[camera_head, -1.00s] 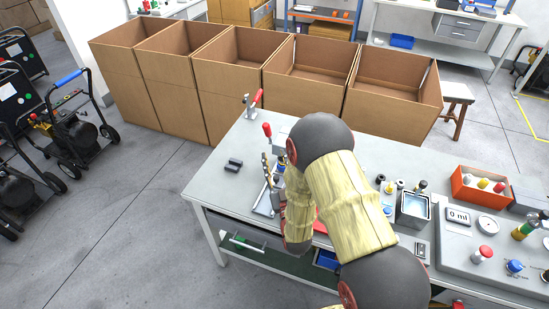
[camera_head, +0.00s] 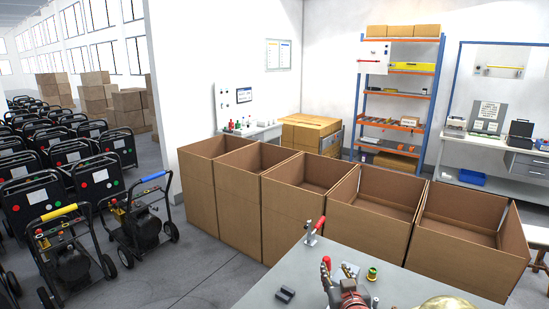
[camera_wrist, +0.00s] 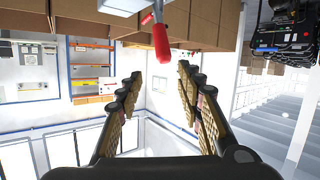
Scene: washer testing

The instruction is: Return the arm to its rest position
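In the wrist view, which is upside down, my gripper (camera_wrist: 161,80) has its two dark, gold-padded fingers spread apart. Nothing is held between them. In the head view only a part of my arm shows at the bottom edge, over the grey worktable (camera_head: 285,268). Most of the arm is out of the frame. A red-handled clamp (camera_head: 314,231) stands at the table's back edge. A second red handle (camera_head: 326,263) rises close to my arm. A red handle (camera_wrist: 160,42) shows in the wrist view beyond the fingers; I cannot tell which clamp it belongs to.
Several open cardboard boxes (camera_head: 290,205) stand in a row behind the table. Wheeled pressure washers (camera_head: 140,225) fill the floor at left. A dark block (camera_head: 284,294) lies on the table. A shelf rack (camera_head: 400,95) and a workbench (camera_head: 500,155) stand at the back.

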